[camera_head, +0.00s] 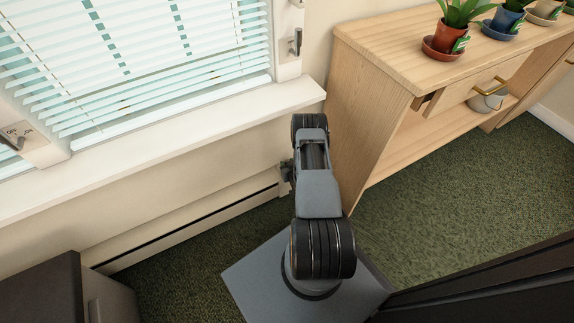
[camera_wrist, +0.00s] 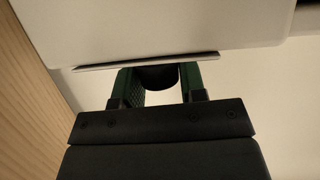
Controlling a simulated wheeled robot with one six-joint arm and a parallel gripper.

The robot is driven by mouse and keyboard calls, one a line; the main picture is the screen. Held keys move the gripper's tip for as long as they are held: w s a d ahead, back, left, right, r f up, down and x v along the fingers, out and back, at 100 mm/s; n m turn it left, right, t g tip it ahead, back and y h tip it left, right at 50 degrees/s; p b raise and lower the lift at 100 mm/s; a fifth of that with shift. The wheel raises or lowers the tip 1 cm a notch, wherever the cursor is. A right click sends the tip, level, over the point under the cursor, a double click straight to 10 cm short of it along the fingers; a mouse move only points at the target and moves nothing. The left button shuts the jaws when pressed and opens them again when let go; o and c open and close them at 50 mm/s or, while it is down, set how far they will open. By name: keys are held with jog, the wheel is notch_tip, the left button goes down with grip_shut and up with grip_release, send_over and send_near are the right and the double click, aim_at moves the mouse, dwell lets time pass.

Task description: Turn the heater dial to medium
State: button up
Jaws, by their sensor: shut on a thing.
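The heater (camera_head: 190,228) is a long, low, cream baseboard unit along the wall under the window. In the wrist view its pale casing (camera_wrist: 150,28) fills the top. The heater dial (camera_wrist: 158,77) is a dark round knob just below the casing's edge. My gripper (camera_wrist: 158,84) is shut on the dial, with one green-padded finger on each side of it. The dial's markings and pointer are hidden, so its setting cannot be read. In the head view my arm hides the dial.
A wooden console (camera_head: 374,110) stands close to the right of my arm, with potted plants such as the red pot (camera_head: 447,38) on top. The window sill (camera_head: 160,140) juts out above the heater. A dark cabinet (camera_head: 45,290) is at lower left. Green carpet (camera_head: 455,195) is open at right.

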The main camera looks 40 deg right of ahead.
jog(key=shift+w+h, duration=0.1)
jog(key=shift+h, duration=0.2)
jog(key=o, duration=0.9)
